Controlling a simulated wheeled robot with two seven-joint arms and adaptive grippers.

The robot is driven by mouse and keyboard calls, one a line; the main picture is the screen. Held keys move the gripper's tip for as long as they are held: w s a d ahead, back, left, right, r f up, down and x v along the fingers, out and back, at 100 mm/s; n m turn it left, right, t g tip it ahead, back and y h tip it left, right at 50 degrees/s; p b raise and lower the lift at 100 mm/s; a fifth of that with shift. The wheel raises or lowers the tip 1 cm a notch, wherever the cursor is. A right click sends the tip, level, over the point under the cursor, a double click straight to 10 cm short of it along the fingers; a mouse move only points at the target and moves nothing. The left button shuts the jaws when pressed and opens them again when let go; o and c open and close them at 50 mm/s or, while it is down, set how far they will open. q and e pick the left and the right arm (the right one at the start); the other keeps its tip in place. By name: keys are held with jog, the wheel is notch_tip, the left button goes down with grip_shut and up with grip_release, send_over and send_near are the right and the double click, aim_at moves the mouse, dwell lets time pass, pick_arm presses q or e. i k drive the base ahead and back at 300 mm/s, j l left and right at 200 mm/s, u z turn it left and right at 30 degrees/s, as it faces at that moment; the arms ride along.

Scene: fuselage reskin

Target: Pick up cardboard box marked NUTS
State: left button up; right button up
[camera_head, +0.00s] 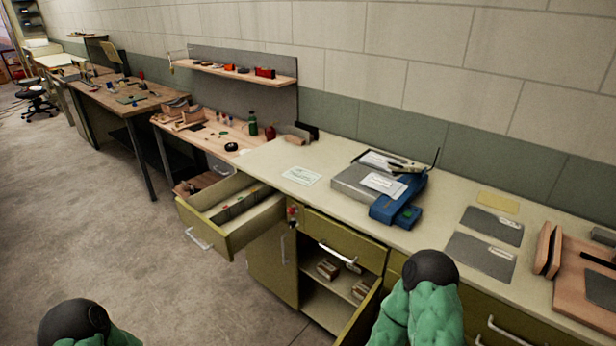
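Small brown cardboard boxes stand on a shelf inside the open lower cabinet (325,308) at the lower middle. One box (328,269) is at the left of the shelf and another box (360,291) is farther right, partly cut off by the cabinet door. Any lettering on them is too small to read, so I cannot tell which is marked NUTS. Parts of my two arms, green with black rounded joints, show at the bottom left and at the bottom right of centre. Neither of my grippers shows in the view.
A drawer (212,237) sticks out left of the cabinet, with small items inside. The cabinet door (358,318) stands open at the right. The pale worktop (335,208) holds a blue device (398,200), plates and papers. The floor at left is clear.

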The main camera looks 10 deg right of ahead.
aim_at(329, 271)
jog(key=i+j+z, duration=0.6)
jog(key=j, duration=0.3)
jog(key=i+j+z, duration=0.4)
jog(key=j, duration=0.35)
jog(key=i+j+z, duration=0.2)
jog(key=j, duration=0.2)
jog(key=j+z, duration=0.3)
jog(key=j, duration=0.15)
jog(key=k+j+z, duration=0.1)
jog(key=j+z, duration=0.2)
jog(key=k+j+z, duration=0.1)
jog(key=j+z, duration=0.2)
jog(key=j, duration=0.25)
jog(key=k+j+z, duration=0.15)
jog(key=j+z, duration=0.15)
jog(key=k+j+z, duration=0.3)
jog(key=j, duration=0.15)
jog(key=i, duration=0.1)
